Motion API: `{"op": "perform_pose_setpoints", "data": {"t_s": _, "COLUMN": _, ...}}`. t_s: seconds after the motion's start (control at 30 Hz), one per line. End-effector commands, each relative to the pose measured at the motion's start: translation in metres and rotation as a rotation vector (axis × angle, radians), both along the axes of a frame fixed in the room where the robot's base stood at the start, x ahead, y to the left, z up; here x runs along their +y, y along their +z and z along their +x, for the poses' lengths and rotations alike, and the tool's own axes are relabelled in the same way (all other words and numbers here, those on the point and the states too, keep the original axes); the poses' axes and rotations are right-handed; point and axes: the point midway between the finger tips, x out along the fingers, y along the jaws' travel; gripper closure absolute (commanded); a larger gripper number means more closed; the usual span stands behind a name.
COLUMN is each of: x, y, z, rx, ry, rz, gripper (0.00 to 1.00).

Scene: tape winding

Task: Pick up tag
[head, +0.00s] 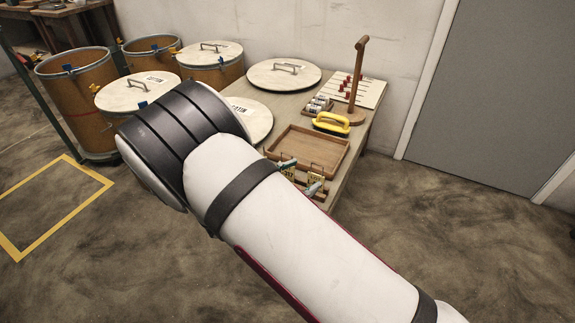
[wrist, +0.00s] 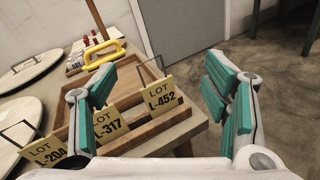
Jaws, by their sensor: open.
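Tag L-204 (wrist: 45,151) is at left, tag L-317 (wrist: 107,124) is in the middle, partly behind my left finger, and tag L-452 (wrist: 160,97) is at right. My gripper (wrist: 165,83), with teal pads, is open and empty. Tag L-452 shows in the gap between its fingers; I cannot tell how far beyond them it is. In the head view, my arm hides most of the gripper and part of the tags.
On the table (head: 353,160) are a yellow-handled tool (head: 331,122), a wooden post (head: 358,75), a pegged board (head: 371,92) and round lids (head: 284,73). Drums (head: 78,95) stand at left. The floor right of the table is clear, before a grey door (head: 500,90).

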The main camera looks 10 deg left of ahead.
Motion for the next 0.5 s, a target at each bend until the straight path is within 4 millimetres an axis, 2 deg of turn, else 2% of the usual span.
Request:
{"op": "perform_pose_setpoints", "data": {"t_s": 0.03, "x": 0.018, "y": -0.015, "z": -0.003, "rx": 0.010, "ry": 0.075, "rz": -0.054, "gripper": 0.31}}
{"op": "perform_pose_setpoints", "data": {"t_s": 0.1, "x": 0.040, "y": -0.034, "z": -0.007, "rx": 0.017, "ry": 0.170, "rz": -0.116, "gripper": 0.31}}
{"op": "perform_pose_setpoints", "data": {"t_s": 0.2, "x": 0.065, "y": -0.058, "z": -0.013, "rx": 0.026, "ry": 0.283, "rz": -0.187, "gripper": 0.31}}
{"op": "perform_pose_setpoints", "data": {"t_s": 0.33, "x": 0.085, "y": -0.079, "z": -0.020, "rx": 0.031, "ry": 0.378, "rz": -0.247, "gripper": 0.31}}
{"op": "perform_pose_setpoints", "data": {"t_s": 0.5, "x": 0.092, "y": -0.090, "z": -0.018, "rx": 0.035, "ry": 0.422, "rz": -0.275, "gripper": 0.31}}
